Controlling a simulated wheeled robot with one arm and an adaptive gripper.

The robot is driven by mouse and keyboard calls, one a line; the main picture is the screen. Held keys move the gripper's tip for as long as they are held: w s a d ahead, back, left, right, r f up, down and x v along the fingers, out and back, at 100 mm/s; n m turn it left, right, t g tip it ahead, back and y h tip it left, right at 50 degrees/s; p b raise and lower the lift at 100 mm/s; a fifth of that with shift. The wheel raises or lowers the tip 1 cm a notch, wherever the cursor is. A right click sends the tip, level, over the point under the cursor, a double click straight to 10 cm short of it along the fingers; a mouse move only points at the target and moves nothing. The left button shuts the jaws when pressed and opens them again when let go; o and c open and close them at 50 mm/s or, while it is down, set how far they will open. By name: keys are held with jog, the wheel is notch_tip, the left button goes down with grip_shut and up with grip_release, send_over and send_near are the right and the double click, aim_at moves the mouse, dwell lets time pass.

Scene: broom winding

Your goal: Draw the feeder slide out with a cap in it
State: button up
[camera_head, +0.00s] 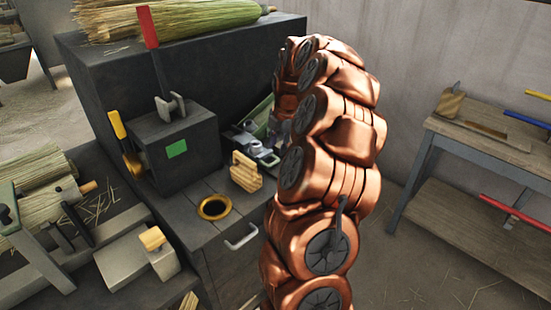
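My copper arm rises through the middle and bends over at the top. Its far end comes down behind its own links, at a grey metal fitting (262,150) on the dark bench. What shows of my gripper (277,132) is a small grey patch at the arm's left edge; its fingers cannot be made out. A light wooden handle (246,172) stands at the front of the fitting and looks like the feeder slide's grip. The slide itself is largely hidden. I cannot make out a cap in it. A green tray edge (262,112) shows behind.
A dark box (178,150) with a green square and a red-tipped lever (149,30) stands left of the fitting. A brass ring (214,207) lies in the bench top, above a drawer handle (242,237). A side table (480,140) stands right, with open floor before it.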

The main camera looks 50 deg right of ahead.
aim_at(275, 162)
jog(key=f, duration=0.3)
jog(key=w+f, duration=0.1)
jog(key=f, duration=0.2)
jog(key=shift+w+f+p, duration=0.15)
jog(key=shift+p, duration=0.25)
grip_shut()
